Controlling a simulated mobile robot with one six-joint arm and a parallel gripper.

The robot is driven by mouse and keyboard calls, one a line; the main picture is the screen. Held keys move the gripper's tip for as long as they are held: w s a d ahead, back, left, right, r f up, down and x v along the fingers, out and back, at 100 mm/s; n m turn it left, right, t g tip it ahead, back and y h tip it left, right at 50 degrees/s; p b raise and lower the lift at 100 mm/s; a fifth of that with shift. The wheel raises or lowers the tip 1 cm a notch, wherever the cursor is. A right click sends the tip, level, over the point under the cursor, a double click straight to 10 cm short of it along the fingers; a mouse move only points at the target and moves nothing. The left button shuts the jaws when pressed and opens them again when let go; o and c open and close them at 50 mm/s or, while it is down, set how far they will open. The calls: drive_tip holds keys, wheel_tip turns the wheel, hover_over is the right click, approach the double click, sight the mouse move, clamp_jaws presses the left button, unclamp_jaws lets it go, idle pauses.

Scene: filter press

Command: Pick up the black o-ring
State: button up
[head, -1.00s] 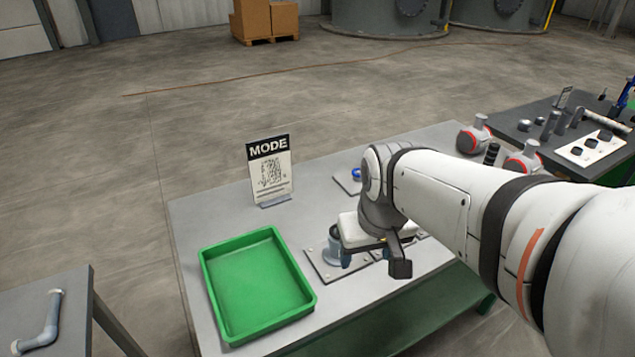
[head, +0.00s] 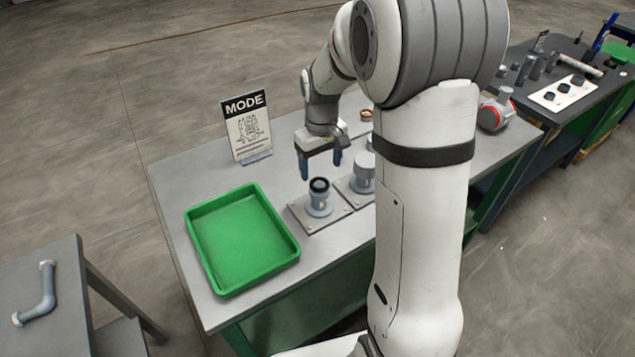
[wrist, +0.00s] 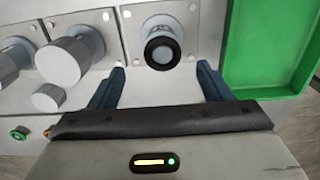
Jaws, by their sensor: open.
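The black o-ring (head: 319,185) sits at the top of a short grey post (head: 320,206) on the left square plate (head: 303,213). In the wrist view the black o-ring (wrist: 162,54) shows as a dark ring on the post's end, ahead of the fingertips. My gripper (head: 320,171) is open and empty, with its blue fingers pointing down close above and behind the post. In the wrist view my gripper (wrist: 161,70) has one finger on either side of the ring's line, with the ring centred in the gap and apart from both fingers.
A second plate with a wider grey cylinder (head: 364,172) stands right of the post. An empty green tray (head: 240,243) lies to the left. A MODE sign (head: 247,128) stands behind. A red-banded part (head: 494,112) is at the table's right end.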

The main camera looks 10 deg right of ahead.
sight(320, 184)
drive_tip(key=f, duration=0.2)
drive_tip(key=f+p, duration=0.1)
drive_tip(key=f, duration=0.1)
drive_tip(key=shift+s+a+f, duration=0.1)
drive_tip(key=shift+a+f, duration=0.1)
drive_tip(key=shift+f, duration=0.05)
drive_tip(key=c, duration=1)
